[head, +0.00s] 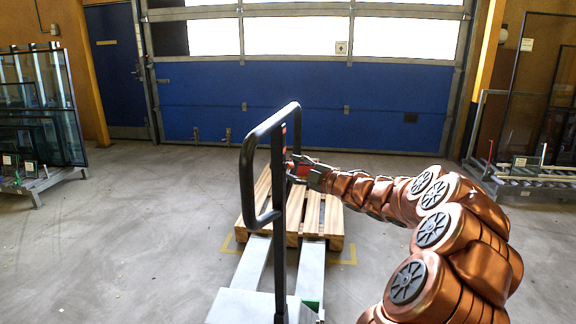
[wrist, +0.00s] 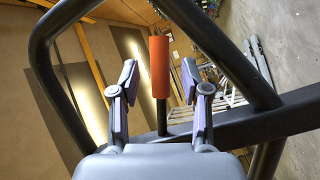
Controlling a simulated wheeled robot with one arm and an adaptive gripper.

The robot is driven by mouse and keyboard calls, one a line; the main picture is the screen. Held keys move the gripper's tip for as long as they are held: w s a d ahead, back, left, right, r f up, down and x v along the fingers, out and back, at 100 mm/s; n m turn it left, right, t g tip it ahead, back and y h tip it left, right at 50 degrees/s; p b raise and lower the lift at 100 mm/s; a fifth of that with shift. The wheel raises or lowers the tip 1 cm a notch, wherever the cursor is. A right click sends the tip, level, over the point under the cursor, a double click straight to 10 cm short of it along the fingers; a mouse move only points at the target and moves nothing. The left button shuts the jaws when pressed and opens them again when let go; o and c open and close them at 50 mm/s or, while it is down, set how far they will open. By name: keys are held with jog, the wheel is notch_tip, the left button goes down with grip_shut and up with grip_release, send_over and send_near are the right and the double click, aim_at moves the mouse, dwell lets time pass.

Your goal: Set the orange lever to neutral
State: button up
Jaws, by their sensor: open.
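The orange lever (wrist: 159,68) shows in the wrist view as an orange grip on a dark stem. The stem rises from a dark bar of the pallet jack handle. My gripper (wrist: 165,82) is open, with one finger on each side of the lever. I see a gap between the lever and each finger. In the head view, my gripper (head: 300,168) is at the right side of the black handle (head: 247,160), at mid height. The lever is too small there to make out its setting.
The pallet jack's forks (head: 252,263) run under a wooden pallet (head: 335,228) on the floor. Glass racks stand at the left (head: 40,125) and right (head: 535,170). A blue roller door (head: 300,100) closes the back. The floor around the jack is clear.

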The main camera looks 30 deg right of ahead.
jog(key=shift+x, duration=1.4)
grip_shut()
